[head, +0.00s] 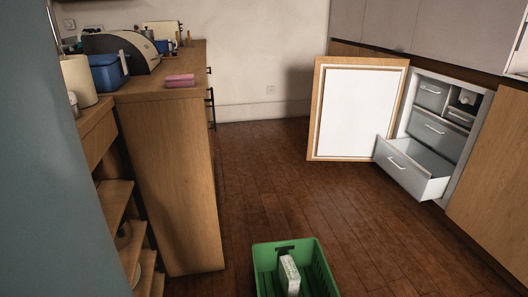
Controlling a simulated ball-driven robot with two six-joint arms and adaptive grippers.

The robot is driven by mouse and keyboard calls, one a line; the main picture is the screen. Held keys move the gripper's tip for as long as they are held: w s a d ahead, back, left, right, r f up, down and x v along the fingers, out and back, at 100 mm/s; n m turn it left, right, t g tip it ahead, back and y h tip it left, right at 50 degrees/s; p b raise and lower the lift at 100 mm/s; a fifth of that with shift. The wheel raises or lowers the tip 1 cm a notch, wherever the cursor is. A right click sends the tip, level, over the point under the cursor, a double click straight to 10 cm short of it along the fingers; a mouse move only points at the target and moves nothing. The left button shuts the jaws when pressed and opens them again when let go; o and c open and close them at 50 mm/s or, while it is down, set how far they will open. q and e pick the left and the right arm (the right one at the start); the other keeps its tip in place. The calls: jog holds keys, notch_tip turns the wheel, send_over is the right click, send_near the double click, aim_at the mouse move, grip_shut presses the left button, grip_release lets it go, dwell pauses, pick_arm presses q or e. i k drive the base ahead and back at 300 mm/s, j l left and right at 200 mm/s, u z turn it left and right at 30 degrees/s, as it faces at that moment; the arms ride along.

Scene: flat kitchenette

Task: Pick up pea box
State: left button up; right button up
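A green crate (324,277) stands on the floor at the bottom centre, cut off by the lower edge. A small pale box (290,272) stands upright inside it. Its print is too small to read, so I cannot tell whether it is the pea box. A freezer (452,178) at the right has its door (358,108) wide open and its lowest drawer (422,187) pulled out. The visible part of that drawer looks empty. A pale item (461,115) lies in an upper compartment, too small to identify. Neither gripper is in view.
A wooden counter (165,175) at the left carries a blue container (107,74), a bread bin (137,50) and a pink item (180,80). Open shelves (117,205) stand nearer. The wooden floor (270,180) between counter and freezer is clear. Wooden cabinets (495,185) line the right.

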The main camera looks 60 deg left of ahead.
aim_at(289, 276)
jog(key=u, duration=1.55)
jog(key=i+l+u, duration=0.1)
jog(key=i+u, duration=0.35)
jog(key=i+l+u, duration=0.15)
jog(key=u, duration=0.35)
